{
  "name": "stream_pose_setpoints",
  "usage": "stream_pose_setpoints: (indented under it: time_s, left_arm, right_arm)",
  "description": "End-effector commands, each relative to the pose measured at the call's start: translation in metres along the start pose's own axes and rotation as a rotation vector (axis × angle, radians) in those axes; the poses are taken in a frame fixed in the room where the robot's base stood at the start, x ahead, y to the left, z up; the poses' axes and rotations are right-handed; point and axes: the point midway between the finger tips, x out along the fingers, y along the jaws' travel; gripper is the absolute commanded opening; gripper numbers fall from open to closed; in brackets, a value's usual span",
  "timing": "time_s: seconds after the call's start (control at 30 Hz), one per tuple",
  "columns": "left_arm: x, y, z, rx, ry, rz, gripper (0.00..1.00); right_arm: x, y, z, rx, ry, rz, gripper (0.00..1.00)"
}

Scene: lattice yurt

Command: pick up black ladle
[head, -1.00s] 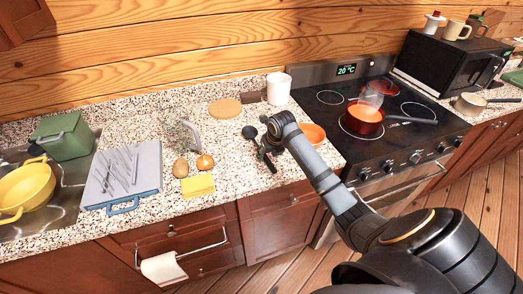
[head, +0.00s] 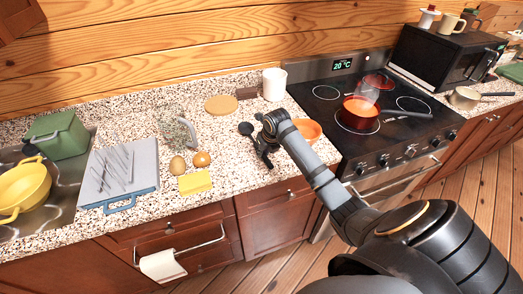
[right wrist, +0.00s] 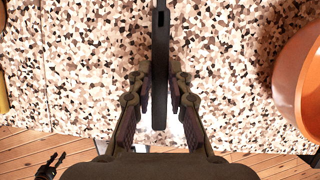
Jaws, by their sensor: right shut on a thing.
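The black ladle (head: 246,129) lies on the speckled counter, left of the orange bowl, with its round head toward the back. In the right wrist view its dark handle (right wrist: 160,60) runs upright between the fingers. My right gripper (head: 265,153) is shut on the handle, low over the counter; in its own wrist view the fingers (right wrist: 160,88) flank the handle on both sides. Part of the handle is hidden by the gripper in the head view. A small black claw (right wrist: 48,168), probably my left gripper, shows over the floor in the right wrist view; its jaw state is unclear.
The orange bowl (head: 308,131) sits close right of my right gripper. The stove with a red pot (head: 359,116) is farther right. A yellow sponge (head: 195,183), brown eggs or onions (head: 178,165) and a glass (head: 180,129) stand to the left. A white mug (head: 274,85) stands behind.

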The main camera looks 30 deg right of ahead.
Motion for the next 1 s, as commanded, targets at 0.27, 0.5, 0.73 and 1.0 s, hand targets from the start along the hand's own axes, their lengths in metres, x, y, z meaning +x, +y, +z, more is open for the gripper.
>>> stream_pose_setpoints:
  time_s: [0.27, 0.5, 0.73, 1.0]
  left_arm:
    - [-0.044, -0.003, -0.004, 0.0, -0.001, 0.0, 0.4]
    - [-0.123, -0.009, -0.012, 0.0, -0.001, 0.0, 0.4]
    - [-0.152, -0.011, -0.015, 0.0, 0.0, 0.001, 0.4]
    - [-0.146, -0.011, -0.014, 0.0, -0.001, 0.001, 0.4]
  right_arm:
    - [-0.041, -0.001, 0.015, -0.001, 0.0, -0.001, 0.0]
    - [-0.106, -0.005, -0.003, -0.003, 0.004, -0.004, 0.0]
    - [-0.144, -0.009, -0.05, -0.011, 0.004, -0.005, 0.0]
    - [-0.167, -0.013, -0.075, -0.004, -0.002, -0.005, 0.0]
